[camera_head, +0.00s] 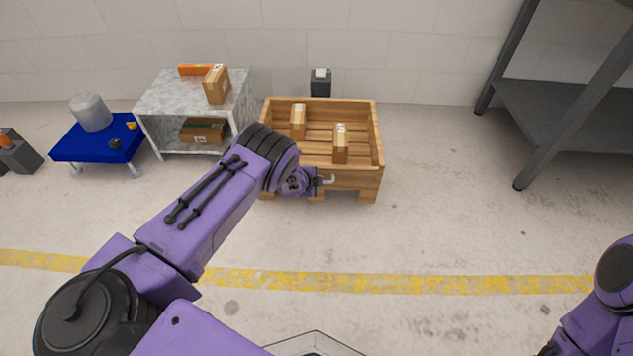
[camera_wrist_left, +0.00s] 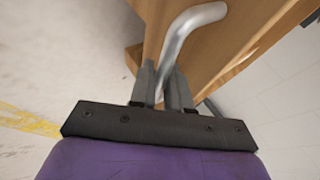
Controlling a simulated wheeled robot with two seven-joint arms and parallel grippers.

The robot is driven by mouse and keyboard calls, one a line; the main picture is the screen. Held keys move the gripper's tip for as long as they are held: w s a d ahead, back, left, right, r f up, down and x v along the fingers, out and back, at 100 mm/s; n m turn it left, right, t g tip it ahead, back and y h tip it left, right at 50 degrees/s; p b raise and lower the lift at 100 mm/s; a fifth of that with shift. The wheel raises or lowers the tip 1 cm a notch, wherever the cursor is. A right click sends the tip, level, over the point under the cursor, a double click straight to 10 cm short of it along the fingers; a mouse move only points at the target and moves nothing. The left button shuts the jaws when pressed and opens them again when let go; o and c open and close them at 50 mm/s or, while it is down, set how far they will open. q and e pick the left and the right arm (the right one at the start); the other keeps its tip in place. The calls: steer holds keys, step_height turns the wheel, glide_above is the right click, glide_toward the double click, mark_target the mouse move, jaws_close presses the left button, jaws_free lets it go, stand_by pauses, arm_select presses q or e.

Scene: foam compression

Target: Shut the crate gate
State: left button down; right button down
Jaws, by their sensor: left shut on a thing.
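The wooden crate (camera_head: 371,110) stands on the floor near the back wall. Its front panel, which looks like the gate (camera_head: 356,180), appears upright; its left part is hidden behind my left arm, and I cannot tell whether it is fully shut. A bent metal handle (camera_head: 329,180) sticks out from the panel. My left gripper (camera_head: 319,182) is at the front of the crate, shut on the handle. In the left wrist view the gripper (camera_wrist_left: 161,76) has its fingers on both sides of the handle (camera_wrist_left: 187,32), beside the wooden panel (camera_wrist_left: 240,30). My right gripper is out of frame.
Two cardboard boxes (camera_head: 298,121) (camera_head: 341,143) stand inside the crate. A marble-topped table (camera_head: 160,93) with boxes and a blue platform (camera_head: 70,147) are to the left. A grey metal shelf (camera_head: 560,110) is at right. The floor between crate and shelf is clear.

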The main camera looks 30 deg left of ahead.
arm_select(q)
steer(key=shift+w+d+r, duration=0.15)
steer(key=shift+w+r, duration=0.05)
steer(key=c, duration=1.4)
jaws_free()
steer(key=shift+c, duration=0.2)
steer(key=p+v, duration=0.5)
steer(key=v, duration=0.5)
steer(key=shift+s+p, duration=0.3)
steer(key=shift+s, duration=0.05)
